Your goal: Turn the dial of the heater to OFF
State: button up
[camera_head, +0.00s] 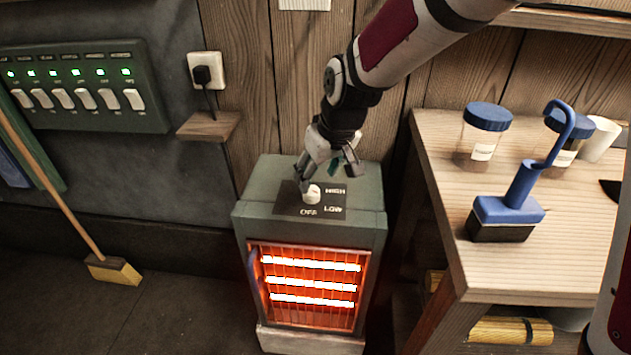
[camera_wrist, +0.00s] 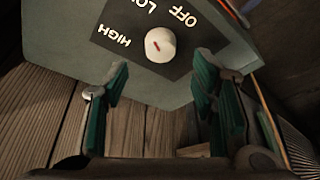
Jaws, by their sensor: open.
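The heater (camera_head: 260,190) is a grey-green box with several glowing orange bars behind a grille (camera_head: 310,285). On its top, a dark plate (camera_head: 290,205) carries a white dial (camera_head: 312,195) and the words HIGH, LOW and OFF. In the wrist view the dial (camera_wrist: 160,45) shows a short red mark; which word it points at is hard to tell. My gripper (camera_head: 330,180) is over the back part of the heater top. In the wrist view my gripper (camera_wrist: 160,98) is open and empty, its green-padded fingers apart from the dial.
A wooden table (camera_head: 440,160) at right holds a blue-handled brush (camera_head: 510,205) and lidded jars (camera_head: 485,135). A switch panel (camera_head: 75,85) and plugged socket (camera_head: 205,70) are on the wall at left. A broom (camera_head: 113,270) leans left. A plank wall stands close behind the heater.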

aim_at(311, 190)
jog(key=b+x, duration=0.1)
jog(key=x, duration=0.5)
jog(key=shift+f, duration=0.15)
jog(key=c, duration=1.1)
